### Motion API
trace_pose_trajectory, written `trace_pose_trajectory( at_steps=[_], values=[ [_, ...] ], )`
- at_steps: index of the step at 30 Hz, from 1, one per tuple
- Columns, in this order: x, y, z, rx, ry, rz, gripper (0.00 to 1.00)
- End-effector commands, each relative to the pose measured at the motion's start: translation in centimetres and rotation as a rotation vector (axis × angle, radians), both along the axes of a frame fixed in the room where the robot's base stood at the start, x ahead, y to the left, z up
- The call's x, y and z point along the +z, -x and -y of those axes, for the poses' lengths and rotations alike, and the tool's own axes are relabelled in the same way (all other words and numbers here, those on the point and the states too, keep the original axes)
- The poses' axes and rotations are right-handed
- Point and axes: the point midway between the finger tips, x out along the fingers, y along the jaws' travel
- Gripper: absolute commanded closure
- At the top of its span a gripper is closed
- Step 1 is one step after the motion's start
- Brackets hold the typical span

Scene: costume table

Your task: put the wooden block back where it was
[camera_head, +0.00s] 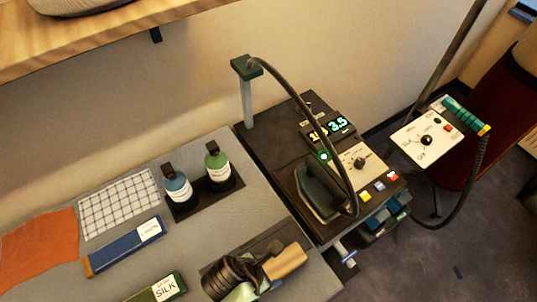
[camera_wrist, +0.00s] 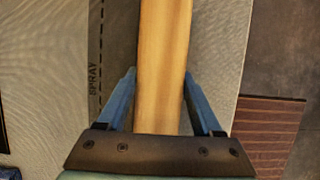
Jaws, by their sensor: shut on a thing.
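The wooden block (camera_head: 287,261) is a pale, long piece at the front right of the grey table in the head view. My gripper (camera_head: 266,267) is shut on it, with dark ribbed parts of my arm covering much of the area. In the wrist view the wooden block (camera_wrist: 164,50) runs lengthwise between the two blue fingers of my gripper (camera_wrist: 159,75). Its near end is at the dark palm plate. A dark strip (camera_wrist: 120,35) lies below it, beside the printed word SPRAY. I cannot tell whether the block touches the surface.
Two bottles, blue (camera_head: 178,188) and green (camera_head: 217,165), stand on a dark mat. A blue box (camera_head: 125,245), green SILK box (camera_head: 158,290), checked cloth (camera_head: 119,204) and orange cloth (camera_head: 38,248) lie left. An iron (camera_head: 319,191) with an arching hose sits on the station right.

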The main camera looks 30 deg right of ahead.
Motion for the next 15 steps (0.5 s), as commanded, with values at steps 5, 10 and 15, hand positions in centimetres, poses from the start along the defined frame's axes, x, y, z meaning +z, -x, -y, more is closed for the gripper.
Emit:
trace_pose_trajectory(
  at_steps=[5, 10, 15],
  values=[
    [-0.07, -0.09, -0.01, 0.0, 0.0, 0.003, 1.0],
    [-0.3, -0.07, -0.01, 0.0, 0.0, 0.002, 1.0],
    [-0.38, -0.04, -0.01, -0.001, 0.0, 0.001, 0.09]
  ],
)
